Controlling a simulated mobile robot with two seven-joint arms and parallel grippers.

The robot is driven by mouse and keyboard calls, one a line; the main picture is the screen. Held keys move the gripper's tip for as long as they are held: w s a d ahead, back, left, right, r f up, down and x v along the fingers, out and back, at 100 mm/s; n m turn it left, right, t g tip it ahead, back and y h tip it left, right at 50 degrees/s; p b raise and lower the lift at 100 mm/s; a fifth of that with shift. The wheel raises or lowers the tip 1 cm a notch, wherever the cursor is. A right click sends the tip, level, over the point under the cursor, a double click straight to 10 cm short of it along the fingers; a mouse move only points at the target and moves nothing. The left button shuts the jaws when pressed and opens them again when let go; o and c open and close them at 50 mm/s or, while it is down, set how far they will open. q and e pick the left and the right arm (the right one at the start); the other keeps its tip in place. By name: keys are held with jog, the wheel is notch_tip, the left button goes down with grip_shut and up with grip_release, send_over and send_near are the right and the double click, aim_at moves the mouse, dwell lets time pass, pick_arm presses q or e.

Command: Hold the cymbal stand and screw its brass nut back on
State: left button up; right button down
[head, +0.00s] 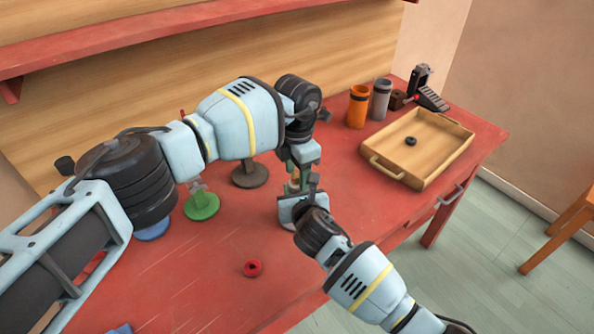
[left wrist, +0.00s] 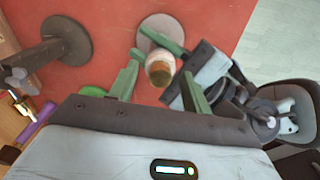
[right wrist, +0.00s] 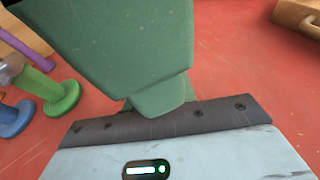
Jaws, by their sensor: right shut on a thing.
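The cymbal stand's pale round base (left wrist: 162,28) rests on the red table in the left wrist view. A short tan-brass cylinder (left wrist: 160,70), which looks like the brass nut, shows at the top of the stand. My left gripper (head: 297,172) points down over it. In the left wrist view the left fingers (left wrist: 160,82) are apart on both sides of the cylinder, with gaps. My right gripper (head: 291,196) comes in from the right and is shut on the stand below the cylinder. In the right wrist view green fingers hide the stand.
Other stands have a green base (head: 201,206), a dark base (head: 250,175) and a blue base (head: 153,231). A red ring (head: 253,268) lies in front. A wooden tray (head: 447,153) holds a dark ring (head: 410,141). Orange (head: 357,108) and grey (head: 380,100) cups stand behind.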

jog(key=shift+f, duration=0.1)
pick_arm(q)
notch_tip(320, 180, up, 12)
dwell(0.6)
pick_arm(e)
jog(key=c, duration=1.1)
grip_release()
jog(key=shift+o, duration=0.2)
